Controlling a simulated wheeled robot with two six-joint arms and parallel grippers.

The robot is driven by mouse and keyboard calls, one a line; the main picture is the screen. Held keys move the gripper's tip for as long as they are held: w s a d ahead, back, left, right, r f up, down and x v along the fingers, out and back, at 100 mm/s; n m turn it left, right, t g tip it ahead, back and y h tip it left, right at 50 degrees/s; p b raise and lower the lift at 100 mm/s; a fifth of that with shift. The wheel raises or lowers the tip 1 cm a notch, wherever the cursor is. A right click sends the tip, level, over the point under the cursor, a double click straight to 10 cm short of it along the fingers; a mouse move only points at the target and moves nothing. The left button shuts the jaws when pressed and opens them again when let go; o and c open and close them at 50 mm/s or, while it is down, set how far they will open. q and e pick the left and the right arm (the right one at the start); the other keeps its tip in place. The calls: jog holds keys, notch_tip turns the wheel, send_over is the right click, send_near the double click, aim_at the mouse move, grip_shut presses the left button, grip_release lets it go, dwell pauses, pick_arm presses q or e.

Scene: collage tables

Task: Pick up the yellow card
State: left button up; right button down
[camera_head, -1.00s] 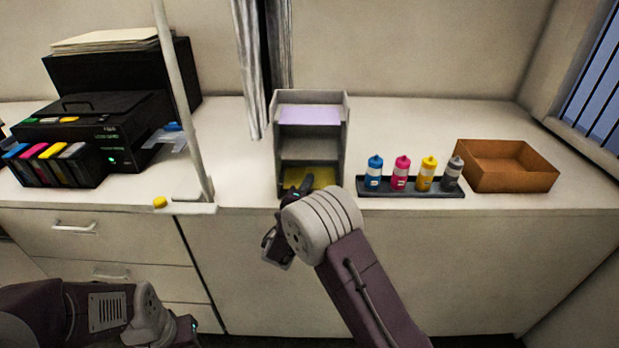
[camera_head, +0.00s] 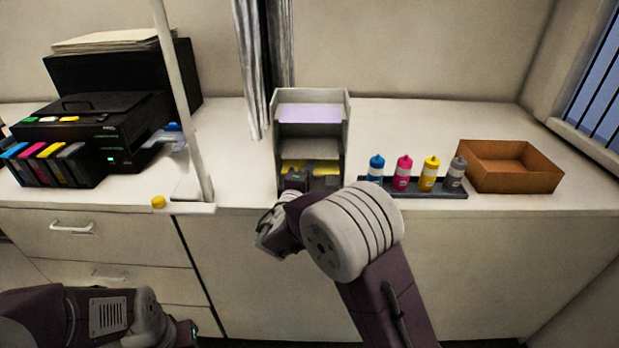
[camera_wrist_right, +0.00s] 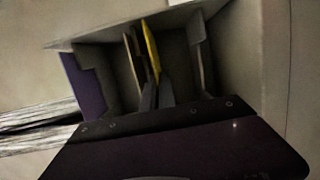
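The yellow card (camera_head: 322,167) is in the lower compartment of a grey tiered rack (camera_head: 346,130), just under the middle shelf. My right gripper (camera_head: 294,180) reaches into that compartment from the front and covers part of the card. In the right wrist view the card (camera_wrist_right: 151,48) shows as a thin yellow strip running down between the two fingertips (camera_wrist_right: 157,88), which look closed on its near edge. My left gripper (camera_head: 190,334) is low at the left, away from the rack, and its fingers cannot be made out.
A purple card (camera_head: 310,113) lies in the rack's top compartment. To the right are a dark tray (camera_head: 400,192) with several ink bottles and an empty brown box (camera_head: 508,152). A printer (camera_head: 85,125) and a white post (camera_head: 180,95) stand to the left.

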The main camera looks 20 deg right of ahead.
jog(key=s+a+b, duration=0.1)
jog(key=s+a, duration=0.1)
jog(key=s, duration=0.6)
jog(key=s+a+b, duration=0.2)
jog(key=s, duration=0.7)
jog(key=shift+a, duration=0.4)
